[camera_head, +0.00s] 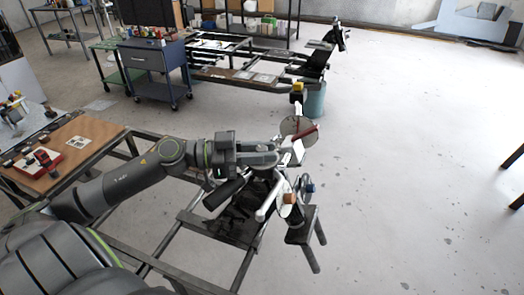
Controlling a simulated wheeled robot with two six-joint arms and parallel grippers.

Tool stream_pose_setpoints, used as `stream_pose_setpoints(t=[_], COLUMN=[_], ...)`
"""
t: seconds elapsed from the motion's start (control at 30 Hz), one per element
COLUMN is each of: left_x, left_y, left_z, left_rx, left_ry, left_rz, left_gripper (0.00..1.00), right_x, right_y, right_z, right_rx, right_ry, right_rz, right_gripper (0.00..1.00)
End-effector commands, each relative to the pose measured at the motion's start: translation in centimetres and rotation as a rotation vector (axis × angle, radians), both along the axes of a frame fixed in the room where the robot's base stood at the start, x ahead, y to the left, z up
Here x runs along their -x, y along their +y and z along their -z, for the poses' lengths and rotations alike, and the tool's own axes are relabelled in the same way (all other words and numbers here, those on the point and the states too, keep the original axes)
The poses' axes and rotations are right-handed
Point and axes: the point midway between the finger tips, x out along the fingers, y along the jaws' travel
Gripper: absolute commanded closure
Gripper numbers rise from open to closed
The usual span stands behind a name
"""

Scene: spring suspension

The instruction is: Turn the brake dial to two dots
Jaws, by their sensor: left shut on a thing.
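My left gripper (287,148) reaches in from the left over a dark metal rig. It is shut on a small part of the rig beside a round grey disc (292,126) with a red bar across it. The fingertips and the held part are too small and covered to make out. A knob with a blue face (308,187) and an orange-brown cap (290,197) sit lower on the rig. I cannot tell which part is the brake dial, and no dots can be read. My right gripper is not in view.
The rig's dark frame (190,218) stands below my left arm, with a flat dark plate (301,226) at its right end. A wooden-topped table (85,133) with a red tool is at left. A blue cart (152,60) stands behind. The floor at right is clear.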

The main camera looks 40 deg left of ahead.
Motion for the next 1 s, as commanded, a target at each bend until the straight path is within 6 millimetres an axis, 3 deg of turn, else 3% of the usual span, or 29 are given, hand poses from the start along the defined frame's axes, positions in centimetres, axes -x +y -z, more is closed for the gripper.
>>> stream_pose_setpoints(t=[0.37,0.7,1.0], left_x=[-0.1,-0.2,-0.2], left_y=[0.1,0.0,0.0], left_z=[0.4,0.4,0.1], left_rx=[-0.007,-0.011,-0.015], left_ry=[-0.018,-0.052,-0.077], left_rz=[0.149,0.453,0.726], left_gripper=[1.0,1.0,1.0], right_x=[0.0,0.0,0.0], right_y=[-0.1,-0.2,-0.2], right_z=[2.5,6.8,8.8], right_rx=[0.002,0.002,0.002], right_ry=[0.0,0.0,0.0], right_rz=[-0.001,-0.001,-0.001], right_gripper=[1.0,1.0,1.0])
